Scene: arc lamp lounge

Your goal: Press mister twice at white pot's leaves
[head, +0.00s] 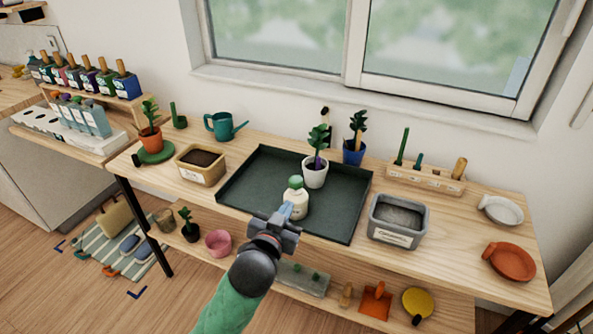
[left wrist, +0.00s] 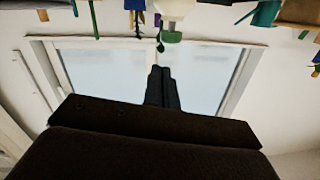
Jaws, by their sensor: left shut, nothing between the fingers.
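The mister (head: 297,203), a cream bottle with a green top, stands upright on the dark green tray (head: 262,175). Its green top (left wrist: 172,37) also shows at the upper edge of the left wrist view, which looks upside down. The white pot (head: 315,177) with green leaves (head: 318,136) stands behind the mister, slightly right, at the tray's back part. My left gripper (head: 286,210) is shut and empty, its tips at the mister's near left side. I cannot tell whether they touch it. The shut fingers (left wrist: 162,88) show in the left wrist view. My right gripper is out of view.
A blue pot (head: 353,153) with a plant stands behind the tray. A tan soil tub (head: 201,168) is left of the tray and a grey tub (head: 397,220) right of it. The tray's left part is clear. A window (head: 440,50) is behind the bench.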

